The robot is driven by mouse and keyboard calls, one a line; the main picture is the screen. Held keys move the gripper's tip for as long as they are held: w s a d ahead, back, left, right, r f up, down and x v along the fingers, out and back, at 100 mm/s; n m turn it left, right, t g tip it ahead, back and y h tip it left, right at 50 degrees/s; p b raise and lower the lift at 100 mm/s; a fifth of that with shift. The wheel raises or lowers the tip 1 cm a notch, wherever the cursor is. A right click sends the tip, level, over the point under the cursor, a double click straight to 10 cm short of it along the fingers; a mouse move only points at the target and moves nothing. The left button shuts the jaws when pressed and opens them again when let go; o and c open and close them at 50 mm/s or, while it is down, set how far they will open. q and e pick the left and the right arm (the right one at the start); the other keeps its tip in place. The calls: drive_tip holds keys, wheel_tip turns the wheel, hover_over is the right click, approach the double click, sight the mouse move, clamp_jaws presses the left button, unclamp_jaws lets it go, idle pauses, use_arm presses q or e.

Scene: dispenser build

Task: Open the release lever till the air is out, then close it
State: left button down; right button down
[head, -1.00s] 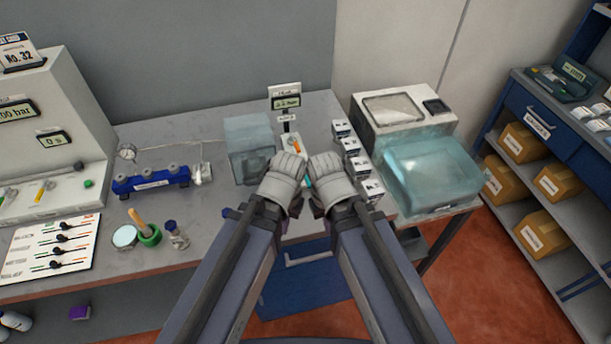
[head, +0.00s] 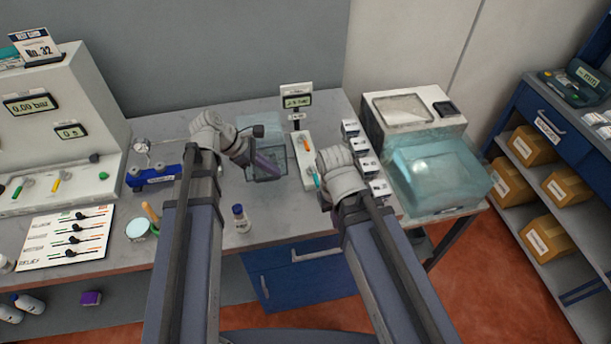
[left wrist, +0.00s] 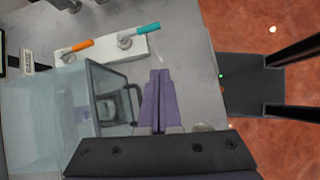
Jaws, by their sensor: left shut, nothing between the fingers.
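A small white panel (head: 299,172) on the table carries an orange lever (head: 308,144) and a teal lever (head: 316,177). In the left wrist view the orange lever (left wrist: 77,46) and teal lever (left wrist: 139,32) are tilted from the panel. I cannot tell which is the release lever. A small display (head: 297,101) stands behind them. My left gripper (head: 266,164) has its purple fingers shut and empty, beside the panel at a clear container (head: 262,172). The fingers (left wrist: 159,75) are apart from both levers. My right wrist is close to the teal lever; its fingers are hidden.
Several white boxes (head: 360,150) line the right of the panel, with a machine and a translucent block (head: 440,175) beyond. A blue manifold (head: 153,176), a gauge (head: 141,146) and a small bottle (head: 241,218) are to the left. A display reading 0.00 bar (head: 31,104) is far left.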

sight(315, 175)
use_arm(q)
drive_tip(key=shift+w+a+r+n, duration=0.4)
drive_tip(key=shift+n, duration=0.3)
drive_tip(key=b+x, duration=0.8)
drive_tip(key=x, duration=0.2)
drive_tip(key=shift+w+d+f, duration=0.1)
drive_tip(key=shift+d+f, duration=0.1)
drive_tip(key=shift+f, duration=0.05)
drive_tip(key=shift+w+d, duration=0.15)
drive_tip(key=shift+d, duration=0.4)
drive_tip(key=shift+w+d, duration=0.15)
drive_tip(key=shift+d, duration=0.4)
drive_tip(key=shift+w+d, duration=0.15)
drive_tip(key=shift+d, duration=0.6)
drive_tip(key=shift+d, duration=0.1)
